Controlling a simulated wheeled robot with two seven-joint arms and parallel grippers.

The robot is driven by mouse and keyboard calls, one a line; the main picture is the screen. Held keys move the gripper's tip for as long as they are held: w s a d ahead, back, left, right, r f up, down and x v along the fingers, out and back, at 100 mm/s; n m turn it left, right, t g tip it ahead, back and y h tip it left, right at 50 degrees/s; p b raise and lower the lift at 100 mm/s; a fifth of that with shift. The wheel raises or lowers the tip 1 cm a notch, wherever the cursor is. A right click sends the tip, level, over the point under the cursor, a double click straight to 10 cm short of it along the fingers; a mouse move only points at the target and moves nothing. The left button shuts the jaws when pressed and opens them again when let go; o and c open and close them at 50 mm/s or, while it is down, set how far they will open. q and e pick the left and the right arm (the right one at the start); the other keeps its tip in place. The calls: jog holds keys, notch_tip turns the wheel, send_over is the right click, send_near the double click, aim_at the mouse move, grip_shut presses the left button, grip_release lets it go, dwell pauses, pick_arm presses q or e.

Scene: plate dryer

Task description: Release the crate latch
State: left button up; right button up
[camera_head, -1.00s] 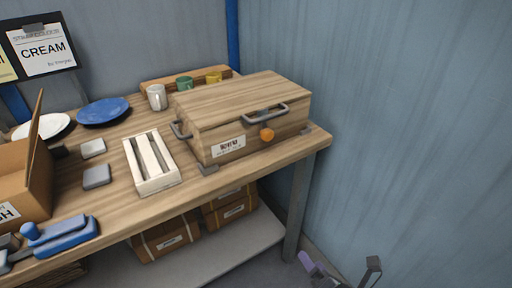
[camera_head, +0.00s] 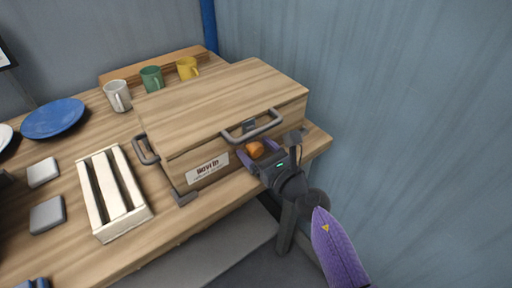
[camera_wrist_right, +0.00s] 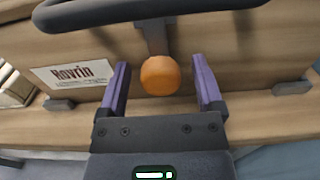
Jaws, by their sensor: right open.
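The wooden crate (camera_head: 215,105) stands closed on the workbench, with a grey front handle (camera_head: 252,126) and a white label. An orange latch knob (camera_head: 255,149) sits on its front face below the handle. The knob (camera_wrist_right: 160,75) also shows in the right wrist view, on a grey strip. My right gripper (camera_head: 258,154) is open at the crate's front. In the right wrist view its two purple fingers (camera_wrist_right: 159,88) stand on either side of the knob, with gaps on both sides. I cannot tell how deep the knob sits between them. My left gripper is not in view.
A white slatted rack (camera_head: 115,192) stands left of the crate. Grey blocks (camera_head: 47,214) and a blue plate (camera_head: 53,118) lie farther left. White, green and yellow mugs (camera_head: 151,78) stand behind the crate. A blue-grey wall (camera_head: 400,100) bounds the right side.

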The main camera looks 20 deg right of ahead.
jog(key=shift+w+a, duration=0.1)
jog(key=shift+w, duration=0.15)
jog(key=shift+c, duration=0.3)
jog(key=c, duration=0.7)
grip_shut()
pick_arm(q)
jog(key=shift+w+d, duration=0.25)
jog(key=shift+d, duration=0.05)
